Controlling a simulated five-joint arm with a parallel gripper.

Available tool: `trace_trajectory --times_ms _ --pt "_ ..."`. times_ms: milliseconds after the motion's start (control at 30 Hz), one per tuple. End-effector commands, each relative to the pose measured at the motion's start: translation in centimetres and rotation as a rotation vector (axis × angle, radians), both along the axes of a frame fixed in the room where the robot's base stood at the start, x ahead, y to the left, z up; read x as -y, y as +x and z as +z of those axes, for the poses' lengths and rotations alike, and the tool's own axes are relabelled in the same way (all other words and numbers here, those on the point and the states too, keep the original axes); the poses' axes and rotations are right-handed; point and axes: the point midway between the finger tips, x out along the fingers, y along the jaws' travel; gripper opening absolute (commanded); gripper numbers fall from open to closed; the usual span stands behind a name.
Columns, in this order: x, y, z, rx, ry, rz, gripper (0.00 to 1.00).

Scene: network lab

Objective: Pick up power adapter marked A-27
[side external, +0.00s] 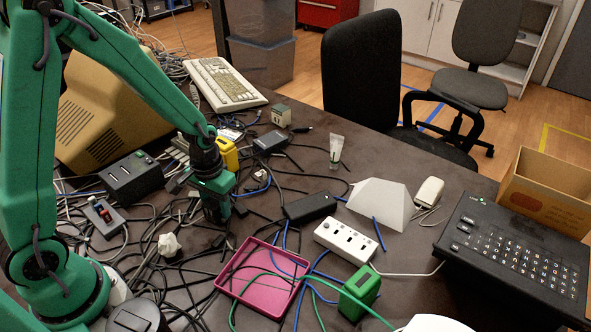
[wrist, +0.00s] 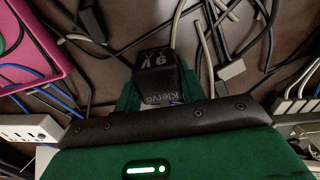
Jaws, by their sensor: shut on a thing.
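My gripper (side external: 215,200) points down among the cables left of the middle of the table in the side view. In the wrist view my gripper (wrist: 158,80) is shut on a black power adapter (wrist: 157,64), with a green finger on each side. The adapter's visible face carries upside-down pale lettering, "Klervo" and what looks like "9V". No A-27 mark can be read on it. The fingers hide it in the side view. Other black adapter-like blocks, one in the middle (side external: 310,207) and one farther back (side external: 270,141), lie apart from my gripper.
Tangled cables cover the table around my gripper. A pink tray (side external: 234,284), a white power strip (side external: 347,241) and a green box (side external: 361,287) lie toward the front. A yellow block (side external: 227,154) stands close behind my gripper. A black socketed box (side external: 132,180) stands left.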

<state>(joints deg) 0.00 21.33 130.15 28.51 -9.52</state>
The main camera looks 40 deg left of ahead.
Motion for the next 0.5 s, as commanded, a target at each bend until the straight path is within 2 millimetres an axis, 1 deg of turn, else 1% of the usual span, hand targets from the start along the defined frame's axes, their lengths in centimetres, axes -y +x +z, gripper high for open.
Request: trace_trajectory --times_ms 267,500 --pt "0.0 0.1 0.3 0.002 0.000 0.000 0.13" --pt "0.0 0.1 1.8 0.004 0.000 0.000 0.13"
